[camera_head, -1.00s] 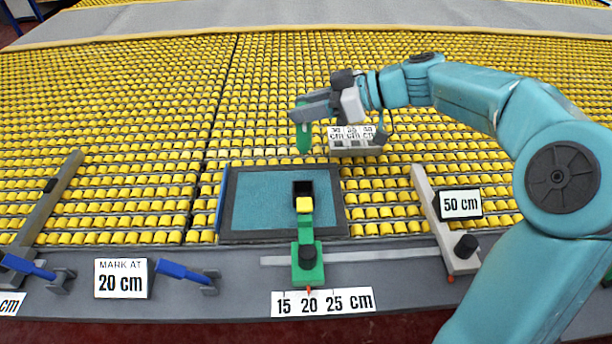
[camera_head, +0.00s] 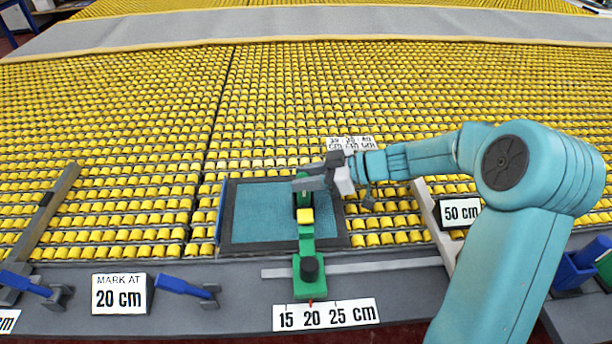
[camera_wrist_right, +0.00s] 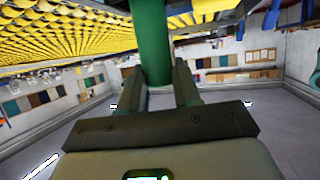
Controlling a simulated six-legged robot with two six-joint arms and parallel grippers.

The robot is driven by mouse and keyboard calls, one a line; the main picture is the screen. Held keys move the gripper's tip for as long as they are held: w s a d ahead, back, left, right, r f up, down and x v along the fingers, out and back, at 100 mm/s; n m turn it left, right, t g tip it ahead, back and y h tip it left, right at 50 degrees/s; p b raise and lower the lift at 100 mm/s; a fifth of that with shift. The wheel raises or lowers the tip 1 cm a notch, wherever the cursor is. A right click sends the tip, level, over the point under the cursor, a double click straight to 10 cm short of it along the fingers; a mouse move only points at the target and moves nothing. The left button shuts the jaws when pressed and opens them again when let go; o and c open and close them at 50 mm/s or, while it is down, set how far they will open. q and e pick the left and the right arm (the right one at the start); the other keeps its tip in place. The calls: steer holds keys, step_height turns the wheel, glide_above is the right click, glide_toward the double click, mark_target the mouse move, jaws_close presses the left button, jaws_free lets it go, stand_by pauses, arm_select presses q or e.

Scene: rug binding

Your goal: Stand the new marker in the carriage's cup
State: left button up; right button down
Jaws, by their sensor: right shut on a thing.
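The new marker is a green cylinder (camera_wrist_right: 150,40), upright between the fingers of my right gripper (camera_wrist_right: 162,75) in the right wrist view. In the head view my right gripper (camera_head: 308,181) is shut on it, directly over the carriage's cup. A little green of the marker shows around the fingers there. The green carriage (camera_head: 307,242) has a yellow block and a black knob, and stands on the front rail at the blue panel. Its dark cup is mostly hidden by the gripper, so I cannot tell how far the marker's lower end is in it. My left gripper is out of view.
A scale card reading 15, 20, 25 cm (camera_head: 325,315) lies below the carriage. A "MARK AT 20 cm" card (camera_head: 119,294) and a blue-handled clamp (camera_head: 186,287) are to the left. A 50 cm card (camera_head: 459,212) and blue bins (camera_head: 573,270) are to the right.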

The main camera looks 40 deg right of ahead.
steer(key=shift+w+f, duration=0.1)
steer(key=shift+f, duration=0.05)
steer(key=c, duration=1.2)
jaws_free()
steer(key=shift+b, duration=0.3)
steer(key=o, duration=0.4)
steer(key=shift+d+r, duration=0.25)
steer(key=v, duration=1.1)
steer(key=shift+s+d+r+b, duration=0.1)
steer(key=shift+s+b, duration=0.2)
steer(key=shift+b, duration=0.1)
